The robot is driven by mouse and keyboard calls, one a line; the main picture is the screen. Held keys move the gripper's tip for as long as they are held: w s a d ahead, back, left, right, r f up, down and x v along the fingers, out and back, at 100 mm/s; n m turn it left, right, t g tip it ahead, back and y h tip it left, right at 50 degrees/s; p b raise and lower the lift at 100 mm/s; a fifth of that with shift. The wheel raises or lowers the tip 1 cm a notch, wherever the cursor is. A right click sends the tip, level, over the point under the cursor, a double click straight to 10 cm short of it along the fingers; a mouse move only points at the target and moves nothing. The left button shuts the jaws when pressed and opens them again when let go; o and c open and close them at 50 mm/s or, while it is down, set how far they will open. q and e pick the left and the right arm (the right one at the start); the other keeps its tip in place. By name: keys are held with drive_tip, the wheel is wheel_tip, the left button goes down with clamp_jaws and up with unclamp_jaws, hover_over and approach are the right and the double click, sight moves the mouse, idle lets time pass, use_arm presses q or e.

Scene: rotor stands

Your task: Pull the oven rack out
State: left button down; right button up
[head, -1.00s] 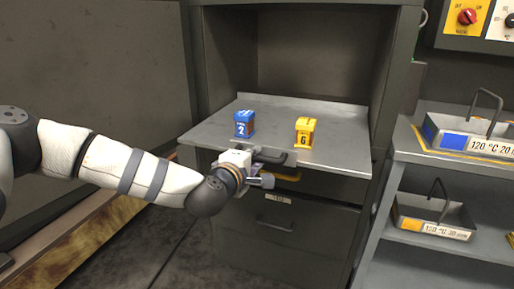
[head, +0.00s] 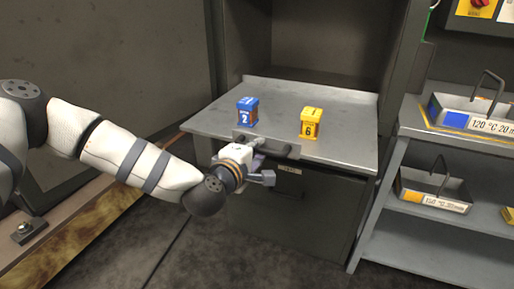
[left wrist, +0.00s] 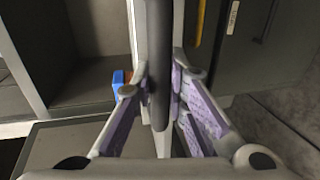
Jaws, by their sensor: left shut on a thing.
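The oven rack (head: 345,143) is a flat grey metal shelf that juts out of the open oven (head: 330,45) in the head view. A blue box marked 2 (head: 247,112) and a yellow box marked 6 (head: 311,123) stand upright on it, apart. My left gripper (head: 259,160) is at the rack's front edge, shut on the dark rack handle (head: 285,149). In the left wrist view the handle (left wrist: 160,70) runs between the purple-padded fingers. My right gripper is not in view.
A grey side shelf (head: 385,215) at the right holds an upper tray with a blue label (head: 470,118) and a lower tray with a yellow label (head: 433,190). A drawer cabinet (head: 290,225) stands below the rack. The floor in front is clear.

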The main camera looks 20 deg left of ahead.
use_arm(q)
drive_tip(key=c, duration=1.8)
unclamp_jaws()
drive_tip(key=shift+c, duration=0.2)
drive_tip(key=v, duration=1.2)
